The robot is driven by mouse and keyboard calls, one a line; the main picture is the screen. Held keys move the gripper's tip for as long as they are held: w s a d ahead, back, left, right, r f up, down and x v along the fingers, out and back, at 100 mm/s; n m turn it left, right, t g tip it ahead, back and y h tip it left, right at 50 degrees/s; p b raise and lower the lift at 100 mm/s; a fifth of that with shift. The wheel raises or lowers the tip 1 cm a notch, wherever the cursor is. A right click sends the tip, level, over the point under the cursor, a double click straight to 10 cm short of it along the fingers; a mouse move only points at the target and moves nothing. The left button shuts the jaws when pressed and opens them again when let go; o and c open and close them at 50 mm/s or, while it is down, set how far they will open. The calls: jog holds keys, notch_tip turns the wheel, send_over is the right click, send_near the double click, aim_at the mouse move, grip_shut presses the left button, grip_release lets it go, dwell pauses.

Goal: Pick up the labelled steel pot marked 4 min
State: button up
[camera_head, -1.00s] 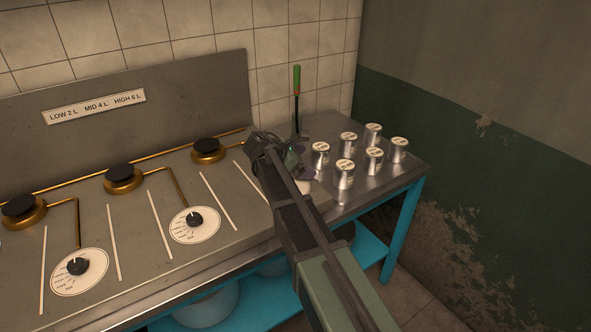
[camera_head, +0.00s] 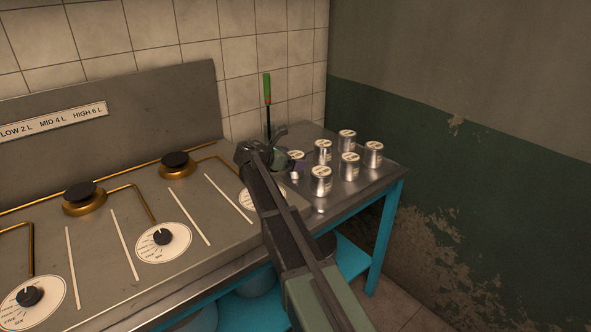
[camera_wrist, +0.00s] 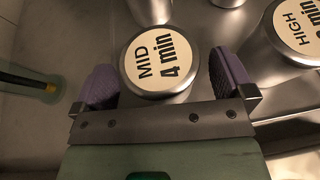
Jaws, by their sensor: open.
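The steel pot (camera_wrist: 160,62) has a round cream lid label reading "MID 4 min". In the wrist view it stands between the two purple finger pads of my gripper (camera_wrist: 164,85). The pads are apart, one on each side, with no clear grip on the pot. In the head view my gripper (camera_head: 284,160) is at the leftmost pot of the group (camera_head: 296,156), which it partly hides. The lower part of the pot is hidden in the wrist view.
A pot marked "HIGH" (camera_wrist: 296,32) stands close on the right. Several other labelled pots, such as the front one (camera_head: 321,181), share the steel table (camera_head: 345,205). A green-handled upright tool (camera_head: 267,90) stands behind my gripper. The stove (camera_head: 110,225) is at left.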

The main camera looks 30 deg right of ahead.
jog(key=shift+d+f, duration=0.25)
jog(key=shift+d, duration=0.4)
jog(key=c, duration=1.1)
notch_tip(320, 180, up, 20)
jog(key=p, duration=2)
